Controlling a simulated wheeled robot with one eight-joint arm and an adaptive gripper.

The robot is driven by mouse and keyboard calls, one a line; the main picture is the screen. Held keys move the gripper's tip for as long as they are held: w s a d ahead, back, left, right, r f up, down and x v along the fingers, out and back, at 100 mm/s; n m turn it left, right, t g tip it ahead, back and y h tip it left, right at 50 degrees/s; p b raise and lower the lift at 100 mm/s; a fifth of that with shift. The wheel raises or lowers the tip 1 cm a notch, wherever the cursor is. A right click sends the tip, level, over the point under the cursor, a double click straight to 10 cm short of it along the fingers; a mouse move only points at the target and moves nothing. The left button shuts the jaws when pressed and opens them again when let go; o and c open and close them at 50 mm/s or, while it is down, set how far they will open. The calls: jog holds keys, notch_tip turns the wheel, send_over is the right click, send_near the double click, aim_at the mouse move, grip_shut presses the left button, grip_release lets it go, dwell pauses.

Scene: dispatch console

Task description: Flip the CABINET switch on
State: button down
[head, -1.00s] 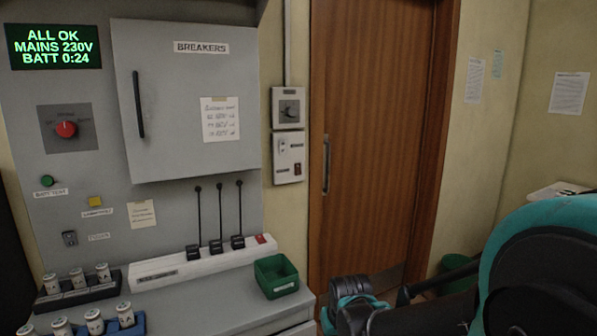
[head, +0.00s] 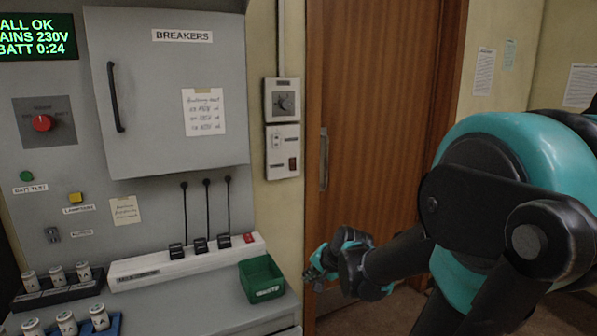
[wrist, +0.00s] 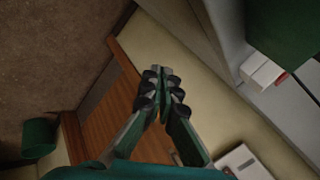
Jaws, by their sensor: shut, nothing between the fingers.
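No label reading CABINET is legible. Candidate switches are the small toggle (head: 53,235) at the panel's lower left, the red rocker (head: 293,163) on the lower wall box, and the red switch (head: 249,238) at the right end of the white strip. My gripper (head: 313,274) is low in front of the door, right of the green bin, apart from every switch. In the wrist view my gripper (wrist: 161,88) has its fingers together and empty. A white box (wrist: 240,162), probably a wall box, shows at that view's lower edge.
The grey BREAKERS door (head: 170,100) is closed. The green bin (head: 262,280) stands at the desk's right end, near my gripper. Three black plugs with upright leads stand on the white strip (head: 140,272). Jars in racks are at lower left. The wooden door (head: 375,120) is behind my arm.

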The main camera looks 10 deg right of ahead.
aim_at(293, 169)
jog(key=w+d+r+m+t, duration=0.2)
jog(key=w+r+m+t, duration=0.1)
jog(key=w+r+m, duration=0.4)
jog(key=w+d+r+m+t+y, duration=0.1)
jog(key=w+d+r+m+t, duration=0.1)
jog(key=w+r+m, duration=0.5)
jog(key=w+d+r+m+t, duration=0.2)
jog(key=w+r+m+t, duration=0.1)
jog(key=w+r+m, duration=0.4)
jog(key=w+m, duration=0.3)
jog(key=w, duration=0.4)
jog(key=shift+w+t+y, duration=0.3)
jog(key=shift+w, duration=0.05)
jog(key=x, duration=1.4)
jog(key=shift+w+a, duration=0.1)
jog(key=shift+w, duration=0.2)
jog(key=shift+s+f, duration=0.1)
